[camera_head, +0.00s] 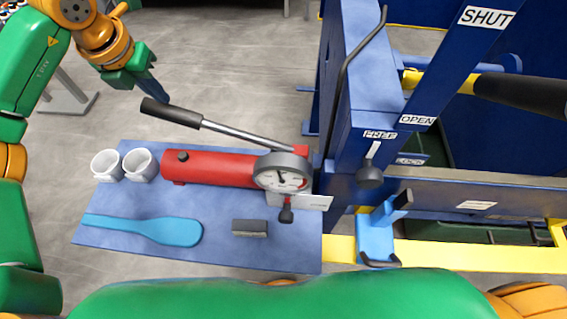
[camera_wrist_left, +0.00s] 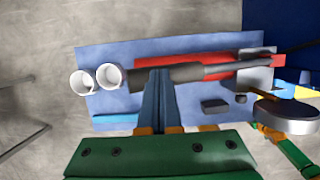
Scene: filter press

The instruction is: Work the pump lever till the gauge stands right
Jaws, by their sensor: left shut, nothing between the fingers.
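A red hand pump (camera_head: 215,168) lies on a blue shelf. Its lever has a black grip (camera_head: 170,112) and a steel rod (camera_head: 245,133), sloping up to the left over the pump. The round pressure gauge (camera_head: 282,176) sits at the pump's right end; its needle reading is too small to tell. A dark knob (camera_head: 286,215) is below it. My left gripper (camera_head: 153,92) is shut and empty, just above the lever grip's end. In the left wrist view its fingers (camera_wrist_left: 161,72) overlap the grip (camera_wrist_left: 140,79); I cannot tell if they touch. The right gripper is out of view.
On the blue shelf (camera_head: 100,235) are two white cups (camera_head: 106,166) (camera_head: 140,166), a light-blue paddle (camera_head: 160,230) and a dark block (camera_head: 250,228). The blue press frame (camera_head: 350,90), with SHUT, OPEN and LOCK labels, stands to the right. Open floor is left of the shelf.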

